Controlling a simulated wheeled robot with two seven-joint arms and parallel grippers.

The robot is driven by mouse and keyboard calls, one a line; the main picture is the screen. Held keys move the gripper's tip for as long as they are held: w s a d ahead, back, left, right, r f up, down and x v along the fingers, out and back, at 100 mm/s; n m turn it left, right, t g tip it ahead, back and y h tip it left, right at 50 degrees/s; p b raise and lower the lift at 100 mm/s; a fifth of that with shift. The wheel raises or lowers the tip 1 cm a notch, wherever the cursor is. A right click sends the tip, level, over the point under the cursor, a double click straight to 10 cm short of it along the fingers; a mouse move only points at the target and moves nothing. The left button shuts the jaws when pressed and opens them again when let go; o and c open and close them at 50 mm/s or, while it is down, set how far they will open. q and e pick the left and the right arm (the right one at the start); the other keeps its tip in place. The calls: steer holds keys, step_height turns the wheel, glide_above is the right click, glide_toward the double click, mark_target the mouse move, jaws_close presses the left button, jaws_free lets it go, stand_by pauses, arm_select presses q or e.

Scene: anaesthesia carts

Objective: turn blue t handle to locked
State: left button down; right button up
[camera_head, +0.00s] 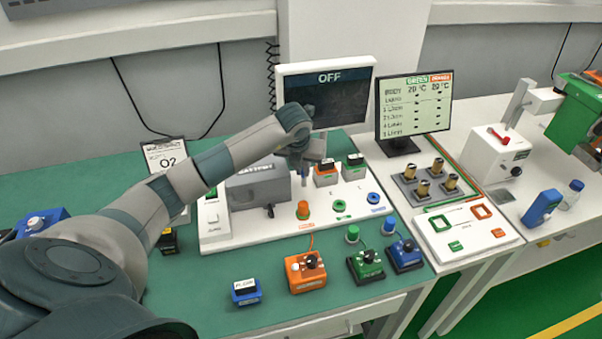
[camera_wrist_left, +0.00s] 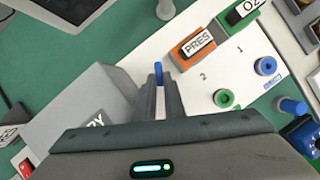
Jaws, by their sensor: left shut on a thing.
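My left gripper (camera_head: 300,162) reaches over the white board from the left, beside the grey battery box (camera_head: 258,188). In the left wrist view its two fingers (camera_wrist_left: 159,88) are close together, shut on a narrow blue piece, the blue T handle (camera_wrist_left: 158,67), whose tip shows between the fingertips. Most of the handle and its base are hidden by the fingers, so its angle against any locked mark cannot be read. My right gripper is in neither view.
Orange and green modules (camera_head: 326,176) stand behind the board's ports. Orange, green and blue plug boxes (camera_head: 304,272) with cables stand in front. A black screen reading OFF (camera_head: 327,95) and a status monitor (camera_head: 414,104) stand behind. Green table (camera_head: 200,290) is free at the front left.

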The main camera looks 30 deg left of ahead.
arm_select(q)
steer(key=n+b, duration=0.1)
steer(key=n+y, duration=0.1)
steer(key=n+g+b, duration=0.1)
steer(key=n, duration=0.1)
steer(key=shift+w+d+b, duration=0.25)
steer(key=shift+d+b, duration=0.05)
steer(key=shift+b, duration=0.05)
steer(key=shift+n+y+b, duration=0.4)
steer(key=shift+n, duration=0.6)
steer(key=shift+r, duration=0.1)
steer(key=c, duration=1.8)
jaws_free()
steer(key=shift+d, duration=0.1)
steer(key=shift+c, duration=0.2)
